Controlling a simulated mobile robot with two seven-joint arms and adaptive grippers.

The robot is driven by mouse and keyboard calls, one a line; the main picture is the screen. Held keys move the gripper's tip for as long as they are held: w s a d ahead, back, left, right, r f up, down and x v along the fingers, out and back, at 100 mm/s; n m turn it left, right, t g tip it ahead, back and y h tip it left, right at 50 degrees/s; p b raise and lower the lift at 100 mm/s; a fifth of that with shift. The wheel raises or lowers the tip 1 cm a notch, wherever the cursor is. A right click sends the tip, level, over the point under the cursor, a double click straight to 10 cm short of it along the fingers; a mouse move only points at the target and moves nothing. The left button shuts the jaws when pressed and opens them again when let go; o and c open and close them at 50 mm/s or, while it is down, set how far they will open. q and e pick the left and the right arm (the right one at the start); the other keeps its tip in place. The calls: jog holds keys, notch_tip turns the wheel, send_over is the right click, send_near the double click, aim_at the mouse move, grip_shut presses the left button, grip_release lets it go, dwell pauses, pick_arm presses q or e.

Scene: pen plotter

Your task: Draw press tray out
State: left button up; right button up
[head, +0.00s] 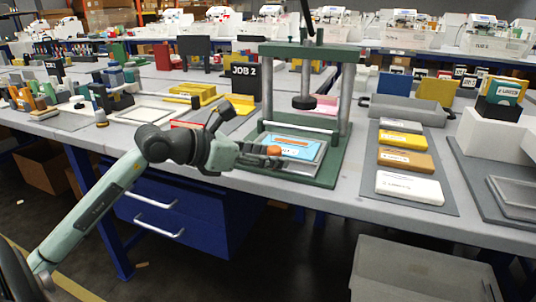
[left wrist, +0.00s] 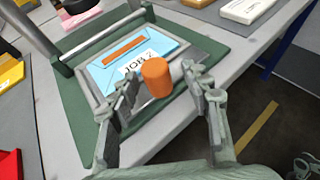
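The press (head: 343,100) is a green frame with grey posts and a dark round press head above its base. The press tray (head: 318,152) sits on the green base and holds a light blue sheet with an orange bar and a "JOB" label. An orange knob (head: 274,150) is at the tray's front edge; it also shows in the left wrist view (left wrist: 157,80). My left gripper (head: 262,155) is at the knob. In the left wrist view its fingers (left wrist: 160,85) are apart, one on each side of the knob, with a gap at the right finger.
A grey mat (head: 420,205) with several coloured boxes lies right of the press. A black "JOB 2" sign (head: 245,78) stands behind my left arm. Open floor lies in front of the table edge, with a grey bin (head: 415,270) at lower right.

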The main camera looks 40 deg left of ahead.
pick_arm(q)
jog(key=shift+r, duration=0.1)
jog(key=v, duration=1.2)
dwell(0.4)
